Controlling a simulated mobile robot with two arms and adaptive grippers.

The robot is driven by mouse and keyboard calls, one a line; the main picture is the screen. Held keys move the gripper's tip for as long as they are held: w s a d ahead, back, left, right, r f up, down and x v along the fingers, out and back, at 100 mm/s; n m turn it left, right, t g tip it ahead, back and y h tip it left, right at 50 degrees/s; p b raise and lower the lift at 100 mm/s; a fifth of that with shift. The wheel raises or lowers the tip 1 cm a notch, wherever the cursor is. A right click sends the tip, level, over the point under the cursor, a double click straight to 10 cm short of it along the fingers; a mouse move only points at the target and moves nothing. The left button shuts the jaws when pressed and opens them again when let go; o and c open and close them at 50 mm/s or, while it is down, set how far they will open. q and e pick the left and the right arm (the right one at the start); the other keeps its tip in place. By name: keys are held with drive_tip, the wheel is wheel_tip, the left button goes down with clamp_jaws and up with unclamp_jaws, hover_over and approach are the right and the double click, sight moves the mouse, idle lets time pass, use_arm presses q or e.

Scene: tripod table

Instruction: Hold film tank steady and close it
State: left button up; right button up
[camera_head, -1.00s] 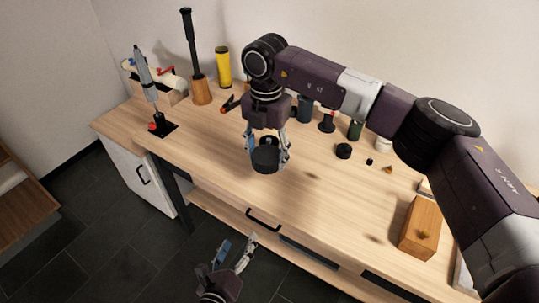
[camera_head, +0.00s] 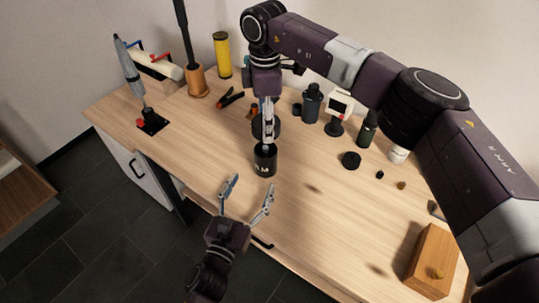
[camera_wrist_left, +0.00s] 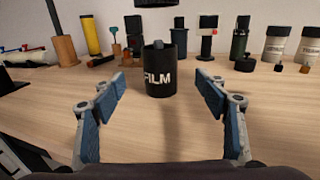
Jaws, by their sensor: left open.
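The film tank (camera_head: 265,162) is a black cylinder with white lettering, standing upright on the table. In the left wrist view the tank (camera_wrist_left: 160,76) reads FILM and has a grey knob on top. My left gripper (camera_head: 251,192) is open and empty, in front of the tank; its fingers (camera_wrist_left: 160,88) lie apart on either side of the view, with the tank beyond them. My right gripper (camera_head: 267,132) points down over the tank and is shut on a black round lid (camera_head: 275,127). The lid (camera_wrist_left: 160,8) is cut off at the top of the wrist view, above the tank.
A dark bottle (camera_head: 312,103), a small stand (camera_head: 337,117) and a black disc (camera_head: 350,160) stand right of the tank. A yellow cylinder (camera_head: 222,55) is at the back. A wooden box (camera_head: 431,262) is at the right front. The table (camera_head: 320,215) in front is clear.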

sight(265, 156)
use_arm(q)
drive_tip(key=shift+s+a+r, duration=0.15)
drive_tip(key=shift+s, duration=0.25)
use_arm(e)
drive_tip(key=shift+s+a+r, duration=0.15)
drive_tip(key=shift+s+r, duration=0.05)
drive_tip(key=shift+s, duration=0.2)
use_arm(q)
drive_tip(key=shift+w, duration=0.4)
use_arm(e)
drive_tip(key=shift+w+f, duration=0.15)
use_arm(q)
drive_tip(key=x, duration=1.1)
drive_tip(key=shift+w+d, duration=0.2)
drive_tip(key=shift+w, duration=0.1)
drive_tip(key=shift+c, duration=0.5)
drive_tip(key=c, duration=1.7)
use_arm(e)
drive_tip(key=shift+f, duration=2.5)
drive_tip(key=shift+f, duration=0.9)
